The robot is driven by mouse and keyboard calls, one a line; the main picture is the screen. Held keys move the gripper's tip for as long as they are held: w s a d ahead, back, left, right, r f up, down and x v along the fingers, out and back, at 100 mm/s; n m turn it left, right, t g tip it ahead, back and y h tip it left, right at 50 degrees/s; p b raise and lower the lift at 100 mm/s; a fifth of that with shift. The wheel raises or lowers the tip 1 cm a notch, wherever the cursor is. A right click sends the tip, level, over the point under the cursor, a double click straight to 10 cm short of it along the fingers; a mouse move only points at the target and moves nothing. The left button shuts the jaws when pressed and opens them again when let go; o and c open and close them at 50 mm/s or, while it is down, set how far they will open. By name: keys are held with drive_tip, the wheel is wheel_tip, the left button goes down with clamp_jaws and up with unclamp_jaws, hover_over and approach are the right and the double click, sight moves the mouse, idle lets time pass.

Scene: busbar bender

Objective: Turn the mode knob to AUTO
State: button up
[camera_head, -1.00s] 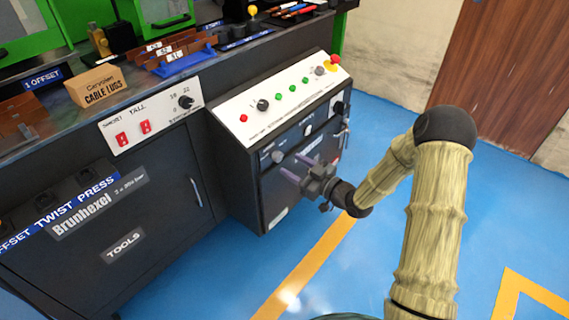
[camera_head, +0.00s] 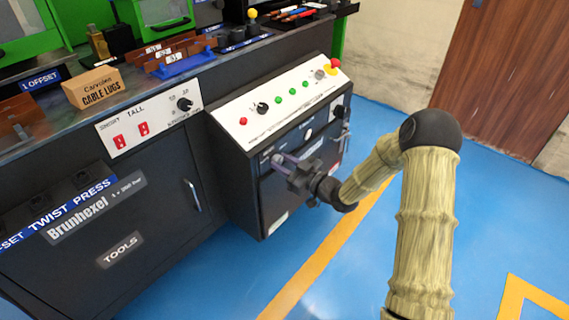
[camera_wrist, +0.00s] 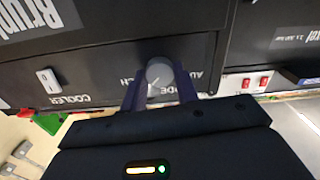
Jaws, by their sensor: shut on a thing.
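The mode knob (camera_wrist: 158,71) is a round grey knob on the dark front face of the control box (camera_head: 240,190). In the wrist view, it sits between the two purple fingers of my gripper (camera_wrist: 160,80), which is shut on it. The printed label around it appears upside down and is partly covered by the fingers; letters "AU" show to its right and "CH" to its left. A faint mark on the knob points to the lower left.
A white rocker switch (camera_wrist: 48,80) marked COOLER is on the same face. The sloping white panel (camera_head: 280,100) above holds buttons, a black knob (camera_head: 262,108) and a red emergency stop (camera_head: 333,63). A dark cabinet (camera_head: 120,230) stands left. Blue floor is free at right.

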drive_tip(key=shift+n, duration=0.3)
drive_tip(key=n+b, duration=0.2)
drive_tip(key=n, duration=0.2)
drive_tip(key=shift+a+f+b, duration=0.1)
drive_tip(key=shift+f+b, duration=0.05)
drive_tip(key=shift+b, duration=0.2)
drive_tip(key=n+b, duration=0.3)
drive_tip(key=n, duration=0.1)
drive_tip(key=shift+f+n, duration=0.1)
drive_tip(key=shift+n, duration=0.3)
drive_tip(key=n+b, duration=0.6)
drive_tip(key=b, duration=0.1)
drive_tip(key=shift+s, duration=0.1)
drive_tip(key=shift+n+b, duration=1.1)
drive_tip(key=shift+n, duration=0.2)
drive_tip(key=shift+r, duration=0.2)
drive_tip(key=o, duration=0.9)
drive_tip(key=shift+o, duration=0.4)
